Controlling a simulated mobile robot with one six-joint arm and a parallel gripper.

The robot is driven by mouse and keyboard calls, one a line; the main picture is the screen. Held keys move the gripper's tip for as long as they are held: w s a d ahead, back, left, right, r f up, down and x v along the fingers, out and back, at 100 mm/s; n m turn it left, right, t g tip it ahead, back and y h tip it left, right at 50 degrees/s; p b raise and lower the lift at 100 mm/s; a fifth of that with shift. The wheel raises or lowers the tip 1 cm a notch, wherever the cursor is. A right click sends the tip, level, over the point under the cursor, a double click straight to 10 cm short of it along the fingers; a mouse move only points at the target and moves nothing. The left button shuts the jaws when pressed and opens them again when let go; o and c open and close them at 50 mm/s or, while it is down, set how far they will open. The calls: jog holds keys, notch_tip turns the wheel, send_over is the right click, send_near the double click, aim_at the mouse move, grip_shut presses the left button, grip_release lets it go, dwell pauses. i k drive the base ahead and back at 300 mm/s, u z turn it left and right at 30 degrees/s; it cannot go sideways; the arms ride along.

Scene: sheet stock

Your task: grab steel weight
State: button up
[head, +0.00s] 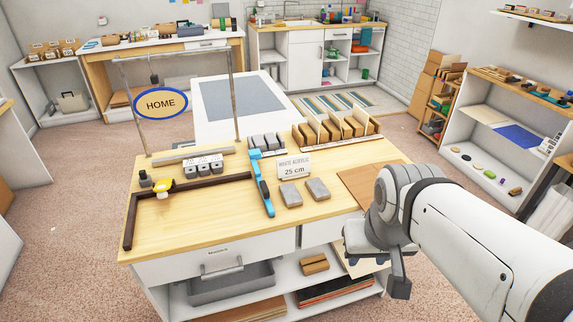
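Two grey blocks that look like steel weights lie on the wooden worktop, a left one (291,195) and a right one (317,189), side by side but apart. More grey blocks (267,143) stand in a row behind them, and a row of labelled grey blocks (203,164) sits further left. I cannot tell which of these is the steel weight. My gripper (398,278) hangs low at the right, beyond the worktop's right front edge and apart from the blocks. My arm hides part of it, and its fingers are not clear.
A white acrylic 25 cm sign (293,168) stands just behind the two blocks. A blue tool (262,180) lies to their left, near a dark L-shaped bar (190,188) and a yellow-topped object (163,186). A rack of brown pieces (337,128) stands behind. The front worktop is clear.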

aim_at(290, 195)
jog(key=z, duration=0.05)
jog(key=i, duration=1)
jog(key=u, duration=0.05)
